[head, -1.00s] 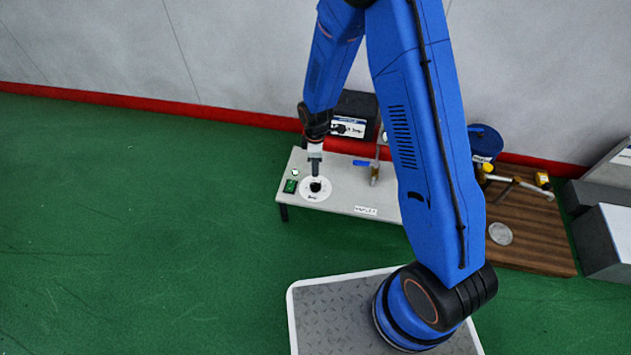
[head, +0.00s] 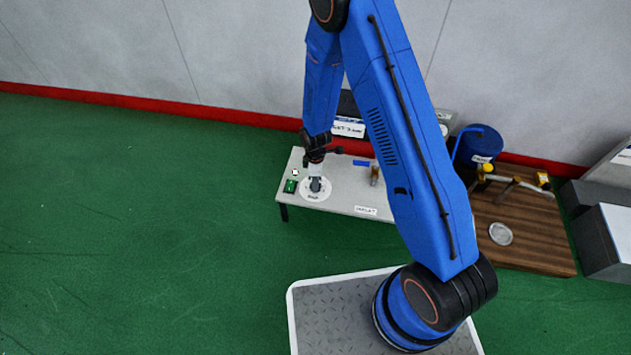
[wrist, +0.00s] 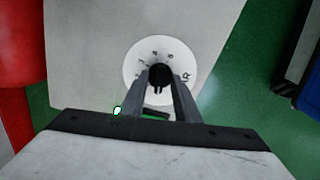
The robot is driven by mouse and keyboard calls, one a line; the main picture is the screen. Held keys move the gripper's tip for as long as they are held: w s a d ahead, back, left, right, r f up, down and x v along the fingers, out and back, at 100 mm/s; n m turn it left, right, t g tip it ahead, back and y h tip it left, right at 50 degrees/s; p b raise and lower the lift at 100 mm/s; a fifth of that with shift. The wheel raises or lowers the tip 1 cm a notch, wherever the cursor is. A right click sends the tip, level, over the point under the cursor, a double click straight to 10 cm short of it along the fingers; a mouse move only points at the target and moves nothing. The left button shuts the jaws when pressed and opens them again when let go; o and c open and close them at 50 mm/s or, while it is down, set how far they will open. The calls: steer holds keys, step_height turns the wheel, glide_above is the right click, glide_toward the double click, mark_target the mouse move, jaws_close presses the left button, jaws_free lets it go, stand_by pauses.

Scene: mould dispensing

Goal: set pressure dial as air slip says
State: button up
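The pressure dial is a white round plate (head: 308,195) with a dark knob, on the left end of a pale bench (head: 345,197). In the wrist view the dial plate (wrist: 135,72) shows printed marks around the black knob (wrist: 160,74). My gripper (wrist: 160,82) points at the dial, its two fingers on either side of the knob. It also shows over the dial in the head view (head: 316,184). I cannot tell if the fingers touch the knob. The air slip may be the white card (head: 348,128) behind the bench; its writing is too small to read.
A green switch (head: 290,186) and a small round light (head: 295,172) sit left of the dial. A brass valve with a blue handle (head: 361,163) is to the right. A blue tank (head: 480,142) and a wooden board (head: 530,240) stand farther right. Green floor at left is clear.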

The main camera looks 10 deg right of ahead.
jaws_close()
steer(key=shift+m, duration=0.3)
steer(key=m, duration=1)
steer(key=shift+m, duration=0.3)
steer(key=m, duration=1.2)
steer(key=shift+m, duration=0.3)
